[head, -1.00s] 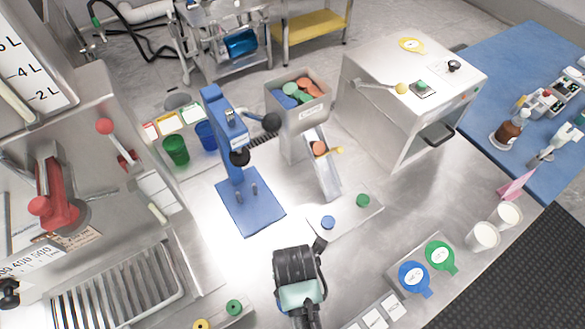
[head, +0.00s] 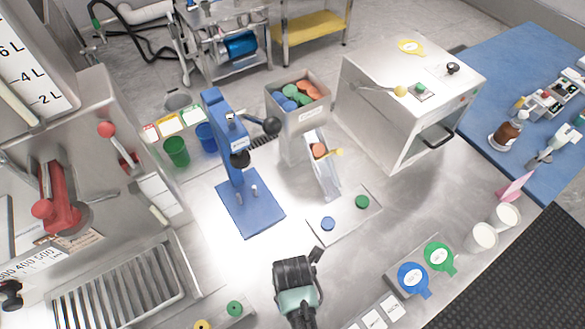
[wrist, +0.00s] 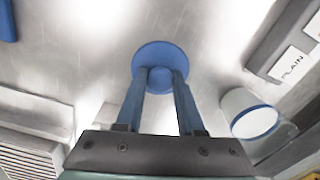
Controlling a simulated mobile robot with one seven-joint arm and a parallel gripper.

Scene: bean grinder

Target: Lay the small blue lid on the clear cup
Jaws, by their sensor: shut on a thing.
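My gripper (head: 317,253) is low over the metal counter in the head view. In the wrist view its two blue fingers (wrist: 160,78) are shut on the knob of a small round blue lid (wrist: 160,54). The lid is held flat at the fingertips; it cannot be made out in the head view. A pale cup (wrist: 238,103) with a blue ring stands right of the fingers in the wrist view, apart from the lid. I cannot tell whether it is the clear cup. In the head view that spot is not clearly visible.
The blue press (head: 250,204) stands behind left.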

